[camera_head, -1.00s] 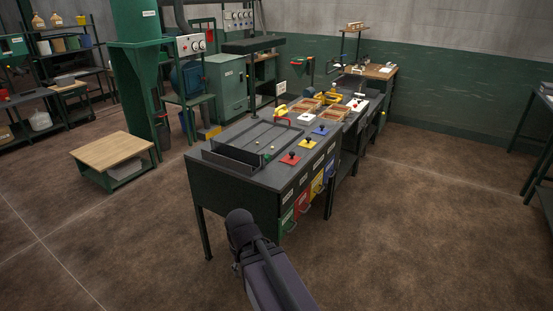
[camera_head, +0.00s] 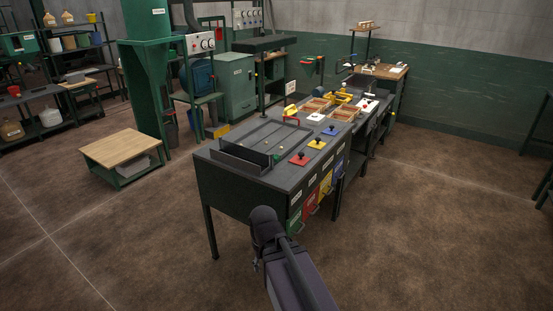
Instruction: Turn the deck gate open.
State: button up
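A dark workbench (camera_head: 222,190) stands ahead of me, with a shallow framed deck (camera_head: 272,134) on its top. A dark upright panel (camera_head: 243,156) crosses the near-left end of the deck; it may be the deck gate, but I cannot tell for sure. A red handle (camera_head: 291,121) stands at the deck's far right corner. A few small balls lie on the deck. My arm shows at the bottom centre, in front of the bench and apart from the deck. My gripper's fingers are not visible.
Red (camera_head: 299,159), yellow (camera_head: 316,143) and blue (camera_head: 329,131) knobbed plates lie along the bench's right side, above coloured front panels with handles. A low wooden-topped table (camera_head: 121,148) stands left. Floor (camera_head: 430,240) to the right is clear.

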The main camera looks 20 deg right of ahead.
aim_at(260, 157)
jog(key=u, duration=0.05)
jog(key=i, duration=0.95)
jog(key=z, duration=0.05)
